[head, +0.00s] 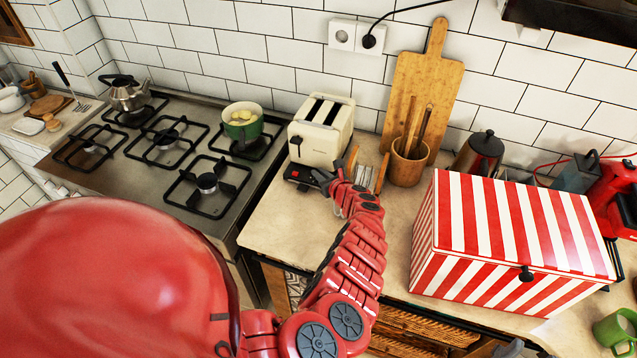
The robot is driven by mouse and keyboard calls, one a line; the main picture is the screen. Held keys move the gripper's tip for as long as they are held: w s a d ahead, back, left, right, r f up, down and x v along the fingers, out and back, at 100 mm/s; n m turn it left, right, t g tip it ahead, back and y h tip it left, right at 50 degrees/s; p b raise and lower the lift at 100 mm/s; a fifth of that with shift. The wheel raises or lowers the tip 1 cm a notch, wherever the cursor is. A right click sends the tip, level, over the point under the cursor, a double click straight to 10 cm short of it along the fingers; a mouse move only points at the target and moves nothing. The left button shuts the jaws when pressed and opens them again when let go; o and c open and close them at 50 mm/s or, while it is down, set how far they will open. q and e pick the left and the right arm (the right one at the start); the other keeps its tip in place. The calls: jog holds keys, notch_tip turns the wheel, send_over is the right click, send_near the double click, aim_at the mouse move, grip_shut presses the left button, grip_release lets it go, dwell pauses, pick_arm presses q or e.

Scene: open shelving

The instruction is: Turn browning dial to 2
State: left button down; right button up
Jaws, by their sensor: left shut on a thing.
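The cream toaster (321,131) stands on the counter against the tiled wall, with two slots on top and a dark lever on its left end.
A gas hob with a green pot (243,131) is left of the toaster. A utensil holder (408,165) and a cutting board (424,85) stand to its right. A red-striped box (515,240) fills the right counter. The counter left of my forearm is clear.

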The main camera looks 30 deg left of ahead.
pick_arm(q)
jog(key=n+g+b, duration=0.1)
jog(key=b, duration=0.2)
jog(key=f+n+g+y+b, duration=0.1)
jog(key=n+g+b, duration=0.1)
jog(key=b, duration=0.2)
jog(key=shift+w+d, duration=0.1)
jog(key=shift+w, duration=0.1)
jog(key=shift+r+n+g+b, duration=0.4)
jog(key=shift+g+b, duration=0.2)
jog(key=shift+b, duration=0.1)
jog(key=c, duration=0.9)
grip_release()
jog(key=shift+w, duration=0.1)
